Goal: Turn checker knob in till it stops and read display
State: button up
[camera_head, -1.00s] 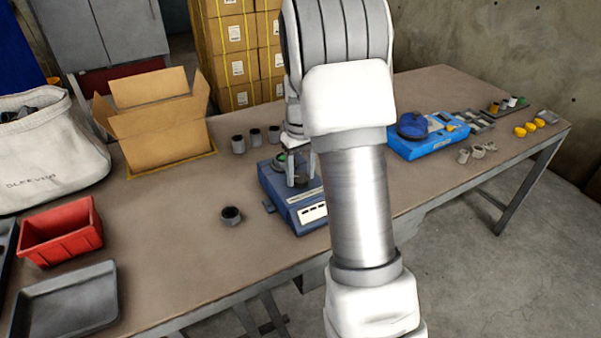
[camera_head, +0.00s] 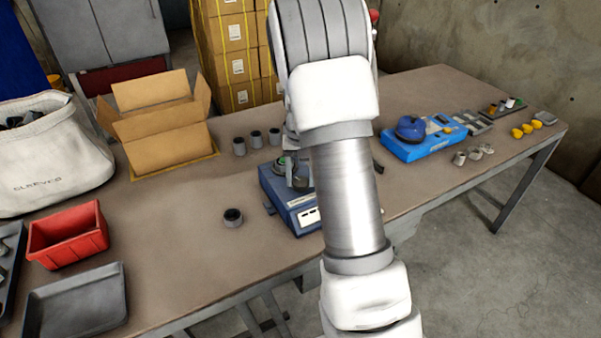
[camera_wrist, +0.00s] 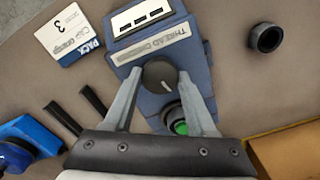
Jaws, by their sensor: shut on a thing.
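The blue thread checker (camera_head: 275,190) stands on the table, partly hidden behind my arm in the head view. In the wrist view the checker (camera_wrist: 128,58) shows its dark round knob (camera_wrist: 160,76), with a pale pointer line, and its label. Its display (camera_wrist: 140,15) is a white panel with three dark windows, and no figures are readable. My gripper (camera_wrist: 160,80) is shut on the knob, with one finger at each side. A green round part (camera_wrist: 180,127) sits in a socket behind the knob, between the fingers.
A loose dark ring (camera_wrist: 268,39) lies beside the checker. A card (camera_wrist: 72,35) reading "PACK", "Cap orange", "3" lies on the other side. A cardboard box (camera_head: 165,140), red bin (camera_head: 68,250) and blue device (camera_head: 425,143) stand on the table.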

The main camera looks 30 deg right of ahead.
jog(key=shift+m+p, duration=0.4)
jog(key=shift+m, duration=0.8)
jog(key=o, duration=1.4)
jog(key=shift+c, duration=0.2)
notch_tip(320, 180, up, 18)
jog(key=p, duration=0.3)
jog(key=shift+f, duration=0.25)
